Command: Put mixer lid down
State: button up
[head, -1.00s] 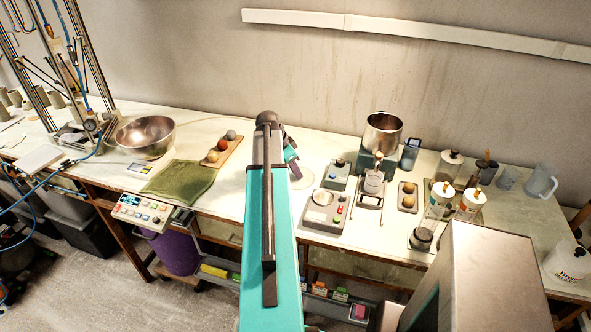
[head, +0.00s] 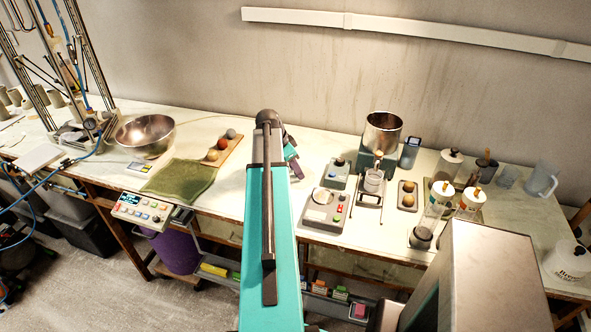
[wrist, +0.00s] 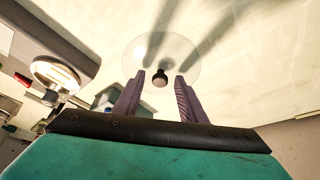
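The mixer lid is a clear round disc (wrist: 187,52) with a dark knob (wrist: 160,78), seen in the wrist view over the pale bench top. It appears to lie flat on the bench. My gripper (wrist: 161,76) is open, its two purple-grey fingers on either side of the knob with a visible gap on each side. In the head view my teal arm hides most of the gripper (head: 292,168), and the lid is hard to make out there. The mixer (head: 382,135), with a steel bowl on top, stands to the right on the bench.
A grey scale (head: 325,210) and a small device (head: 336,173) stand just right of my gripper. A green cloth (head: 178,181), a wooden tray with balls (head: 233,147) and a steel bowl (head: 146,134) are to the left. A steel box (head: 490,275) is at the front right.

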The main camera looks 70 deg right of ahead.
jog(key=b+v, duration=0.3)
jog(key=v, duration=0.9)
jog(key=shift+f, duration=0.1)
dwell(0.9)
